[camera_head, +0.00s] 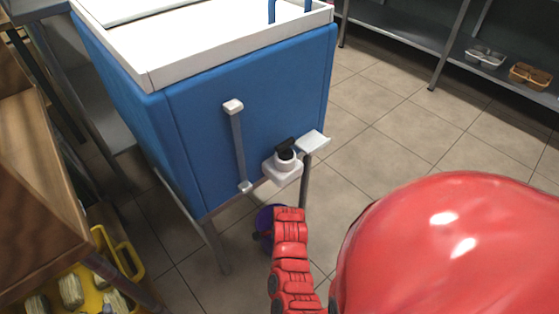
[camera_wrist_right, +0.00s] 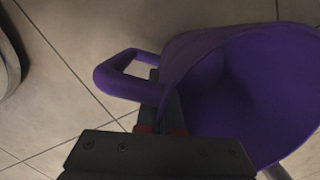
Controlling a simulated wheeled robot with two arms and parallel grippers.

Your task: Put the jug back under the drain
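The purple jug (camera_head: 264,218) shows low beside the press, partly hidden behind my red right arm. In the right wrist view the jug (camera_wrist_right: 245,85) is large, with its wide mouth visible and its looped handle (camera_wrist_right: 112,82) on the left. My right gripper (camera_wrist_right: 162,122) has its dark fingers close together around the jug's side where the handle joins; the exact contact is partly hidden. The drain area is a white fitting with a black knob (camera_head: 285,152) at the lower right of the blue press (camera_head: 210,110). The jug appears below it in the head view. My left gripper is not in view.
A dark press leg (camera_head: 305,182) stands close to my right arm. A yellow crate (camera_head: 125,250) with pale pieces is at lower left, by a wooden table (camera_head: 40,190). A shelf (camera_head: 410,35) with small baskets is at the back right. Tiled floor is open at right.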

